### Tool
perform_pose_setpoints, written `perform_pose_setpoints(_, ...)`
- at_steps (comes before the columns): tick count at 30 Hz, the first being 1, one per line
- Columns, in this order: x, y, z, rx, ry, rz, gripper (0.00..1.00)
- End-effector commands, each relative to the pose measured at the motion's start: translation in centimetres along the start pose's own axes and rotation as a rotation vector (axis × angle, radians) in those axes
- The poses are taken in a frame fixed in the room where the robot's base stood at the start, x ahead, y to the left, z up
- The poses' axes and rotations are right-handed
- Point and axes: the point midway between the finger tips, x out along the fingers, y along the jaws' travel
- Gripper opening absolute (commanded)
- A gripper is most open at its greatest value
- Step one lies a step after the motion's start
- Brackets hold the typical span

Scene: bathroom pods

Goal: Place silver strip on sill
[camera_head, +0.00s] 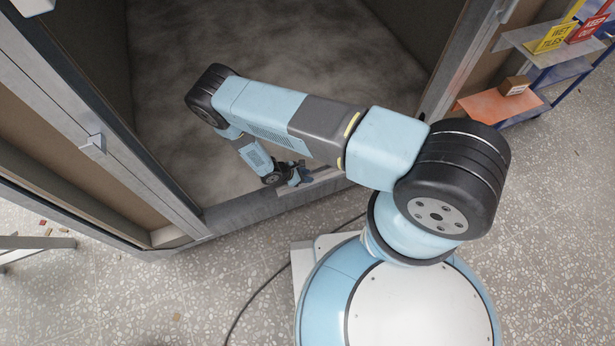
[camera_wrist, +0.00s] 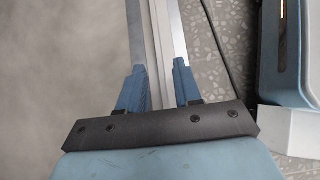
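A pale silver strip (camera_wrist: 155,35) runs lengthwise between my gripper's two blue fingers in the wrist view. In the head view a light strip (camera_head: 325,178) shows along the pod's front sill, to the right of my gripper. The sill (camera_head: 240,212) is the grey raised edge across the pod opening. My gripper (camera_head: 303,174) is low over the sill; it also shows in the wrist view (camera_wrist: 160,75). Its fingers are apart, one on each side of the pale strip. Whether they press on it, and whether the strip rests on the sill, I cannot tell.
The pod's metal frame post (camera_head: 110,150) stands at the left, another (camera_head: 470,55) at the right. The pod floor (camera_head: 250,50) is bare. A shelf cart (camera_head: 550,70) with yellow and red signs and a small box stands at the right. A dark cable (camera_head: 265,285) lies on the speckled floor.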

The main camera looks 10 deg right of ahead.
Motion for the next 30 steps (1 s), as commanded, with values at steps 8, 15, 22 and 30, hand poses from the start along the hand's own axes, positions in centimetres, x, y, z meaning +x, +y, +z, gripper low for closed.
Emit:
perform_pose_setpoints(8,-5.6,0.1,0.0,0.001,0.001,0.002,0.34)
perform_pose_setpoints(15,-8.6,0.1,0.0,0.0,0.0,0.001,0.34)
perform_pose_setpoints(22,-9.4,0.0,0.0,-0.001,0.0,0.0,0.34)
perform_pose_setpoints(30,-10.9,1.3,1.0,0.036,0.014,-0.006,0.34)
